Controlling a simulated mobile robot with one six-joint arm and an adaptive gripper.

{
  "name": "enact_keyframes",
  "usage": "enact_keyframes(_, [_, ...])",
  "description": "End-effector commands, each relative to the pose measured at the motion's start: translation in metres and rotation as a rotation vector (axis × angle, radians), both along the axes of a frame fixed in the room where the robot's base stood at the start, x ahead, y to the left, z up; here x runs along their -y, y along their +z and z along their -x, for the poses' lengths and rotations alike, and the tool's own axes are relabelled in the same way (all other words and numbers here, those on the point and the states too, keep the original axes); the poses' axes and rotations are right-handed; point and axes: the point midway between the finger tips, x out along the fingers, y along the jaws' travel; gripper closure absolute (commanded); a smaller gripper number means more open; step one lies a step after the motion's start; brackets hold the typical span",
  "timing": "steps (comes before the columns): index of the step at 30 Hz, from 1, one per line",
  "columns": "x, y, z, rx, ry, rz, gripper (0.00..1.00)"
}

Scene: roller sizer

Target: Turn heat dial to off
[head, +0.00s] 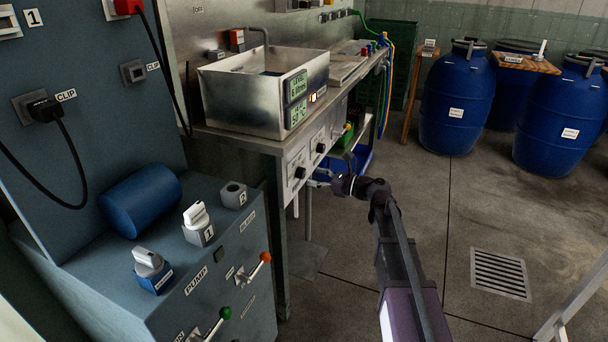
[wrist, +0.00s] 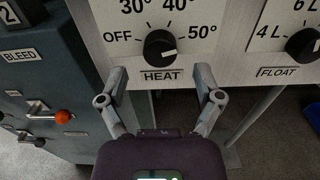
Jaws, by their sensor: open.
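The heat dial (wrist: 160,47) is a round black knob on a pale panel in the wrist view. OFF is printed at its left, 30° and 40° above, and 50° at its right. Its white mark is on the right side, roughly toward 50°. In the head view the heat dial (head: 300,172) is the nearer knob on the bench front. My gripper (wrist: 161,77) is open and empty, its fingertips apart on either side of the HEAT label, just below the knob. In the head view my gripper (head: 338,174) is small and dark beside the bench front.
The float dial (wrist: 304,45) is close on the right. A bleed lever with an orange knob (wrist: 63,116) stands at the left. The steel tank (head: 240,98) sits on the bench, its lower display reading 50 °C. Open floor (head: 420,215) lies right of the bench.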

Motion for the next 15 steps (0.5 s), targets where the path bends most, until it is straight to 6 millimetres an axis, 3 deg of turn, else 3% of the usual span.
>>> enact_keyframes(6, [-0.025,0.0,-0.01,0.0,0.001,0.0,0.16])
enact_keyframes(15, [-0.036,0.0,-0.013,0.0,-0.001,0.0,0.16])
